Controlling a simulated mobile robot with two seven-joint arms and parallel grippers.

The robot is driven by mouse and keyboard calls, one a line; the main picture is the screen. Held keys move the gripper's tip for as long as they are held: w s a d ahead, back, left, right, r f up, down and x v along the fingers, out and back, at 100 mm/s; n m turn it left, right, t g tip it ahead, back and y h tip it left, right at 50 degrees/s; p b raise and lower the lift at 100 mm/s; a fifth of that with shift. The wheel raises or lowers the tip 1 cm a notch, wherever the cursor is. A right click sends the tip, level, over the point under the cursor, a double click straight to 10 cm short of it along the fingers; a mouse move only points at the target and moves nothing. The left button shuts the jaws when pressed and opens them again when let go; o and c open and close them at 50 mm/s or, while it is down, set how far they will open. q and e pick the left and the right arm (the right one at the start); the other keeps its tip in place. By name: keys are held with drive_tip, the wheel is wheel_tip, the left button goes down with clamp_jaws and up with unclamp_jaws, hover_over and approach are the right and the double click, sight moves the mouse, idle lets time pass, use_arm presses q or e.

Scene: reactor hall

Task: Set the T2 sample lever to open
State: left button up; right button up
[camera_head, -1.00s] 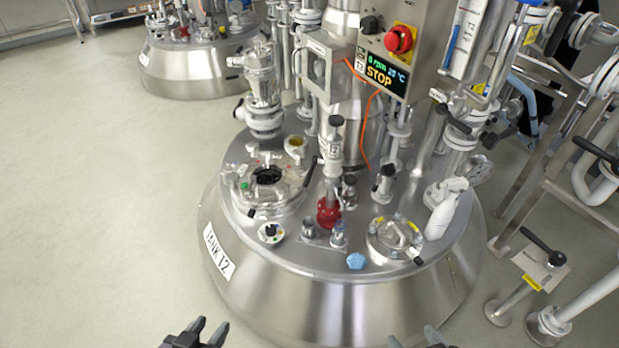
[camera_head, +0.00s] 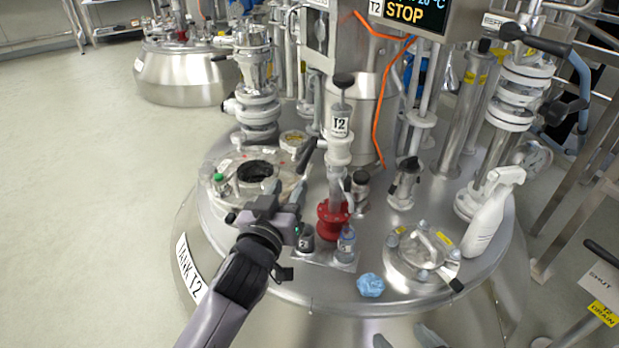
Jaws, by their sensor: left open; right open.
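The T2 sample fitting (camera_head: 340,124) stands upright on the tank lid, with a black knob on top, a white body labelled T2 and a red base (camera_head: 333,218). A dark lever-like handle (camera_head: 306,154) slants beside it on the left; I cannot tell for sure whether it is the sample lever. My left gripper (camera_head: 287,203) is open, over the lid between the round hatch and the red base; its fingertips are hard to make out. I cannot tell whether it touches anything. My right gripper (camera_head: 402,337) is open and empty at the bottom edge, partly cut off.
A small bottle (camera_head: 346,242) and a dark cup stand in a holder before the red base. A blue crumpled cloth (camera_head: 370,285), a sight glass (camera_head: 422,254) and a white spray bottle (camera_head: 492,213) are to the right. The open hatch (camera_head: 225,180) lies left. Pipes crowd the back.

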sight(298, 173)
use_arm(q)
drive_tip(key=shift+w+d+r, duration=0.2)
drive_tip(key=shift+w+d, duration=0.2)
drive_tip(key=shift+w, duration=0.35)
drive_tip(key=shift+w+d+b, duration=0.2)
drive_tip(key=shift+w+b, duration=0.2)
drive_tip(key=shift+w, duration=0.7)
drive_tip(key=shift+w+d+b, duration=0.25)
drive_tip(key=shift+w+b, duration=0.15)
drive_tip(key=shift+w, duration=0.65)
drive_tip(key=shift+w+d+b, duration=0.2)
drive_tip(key=shift+w+b, duration=0.2)
drive_tip(key=shift+w, duration=0.7)
use_arm(e)
drive_tip(key=shift+w+a+f+y, duration=0.2)
drive_tip(key=shift+a+f+y, duration=0.05)
drive_tip(key=shift+a, duration=0.2)
drive_tip(key=shift+w+a+f+y, duration=0.2)
drive_tip(key=shift+a+f+y, duration=0.05)
drive_tip(key=shift+a, duration=0.2)
use_arm(q)
clamp_jaws()
use_arm(e)
drive_tip(key=shift+r, duration=0.1)
